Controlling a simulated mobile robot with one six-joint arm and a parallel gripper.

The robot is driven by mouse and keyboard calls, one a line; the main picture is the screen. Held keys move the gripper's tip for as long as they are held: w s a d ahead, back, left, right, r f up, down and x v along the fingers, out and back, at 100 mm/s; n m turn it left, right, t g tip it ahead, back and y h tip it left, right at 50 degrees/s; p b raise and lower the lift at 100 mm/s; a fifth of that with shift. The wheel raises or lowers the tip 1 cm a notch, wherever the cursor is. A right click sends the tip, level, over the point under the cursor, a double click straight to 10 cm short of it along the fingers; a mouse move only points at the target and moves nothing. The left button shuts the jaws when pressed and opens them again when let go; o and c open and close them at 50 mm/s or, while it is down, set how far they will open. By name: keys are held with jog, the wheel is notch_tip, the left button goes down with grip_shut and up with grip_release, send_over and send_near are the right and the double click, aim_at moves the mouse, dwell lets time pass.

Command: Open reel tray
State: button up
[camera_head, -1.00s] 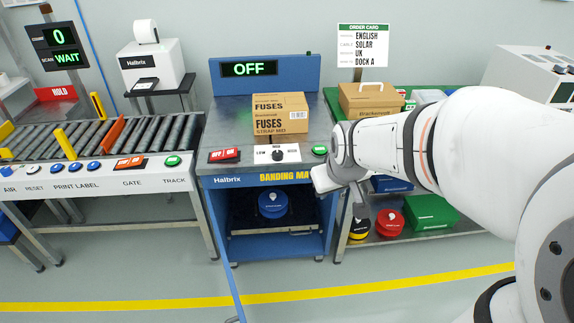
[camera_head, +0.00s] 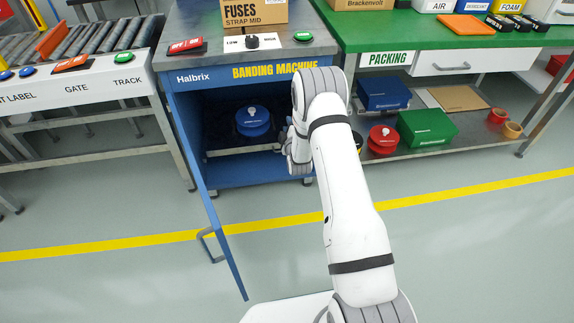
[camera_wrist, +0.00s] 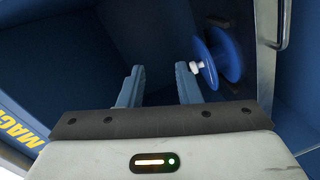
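The reel tray (camera_head: 222,152) sits inside the lower cabinet of the blue banding machine (camera_head: 176,83), with a blue reel (camera_head: 253,121) on it. A metal bar runs along the tray's front. In the wrist view, the tray's front edge (camera_wrist: 266,50) and its handle (camera_wrist: 285,22) show at the right, beside the reel (camera_wrist: 222,55). My gripper (camera_head: 286,143) is at the right side of the cabinet opening, close to the tray's front. In the wrist view, my gripper (camera_wrist: 158,78) has its two fingers apart with nothing between them. Contact with the handle is not visible.
The cabinet door (camera_head: 212,205) stands open, its handle (camera_head: 208,244) toward the front left. A packing bench (camera_head: 440,35) stands at the right, with a blue box, red reel (camera_head: 382,138) and green box (camera_head: 427,128) on its lower shelf. The floor in front is clear.

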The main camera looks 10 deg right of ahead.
jog(key=s+f+n+t+b, duration=0.2)
jog(key=f+b, duration=0.1)
jog(key=f, duration=0.6)
jog(key=s+f+n+t+b, duration=0.1)
jog(key=s+f+n+b, duration=0.15)
jog(key=f, duration=0.65)
jog(key=w+r+b, duration=0.1)
jog(key=w+b, duration=0.2)
jog(key=w, duration=0.4)
jog(key=shift+m, duration=0.45)
jog(key=shift+c, duration=0.3)
grip_shut()
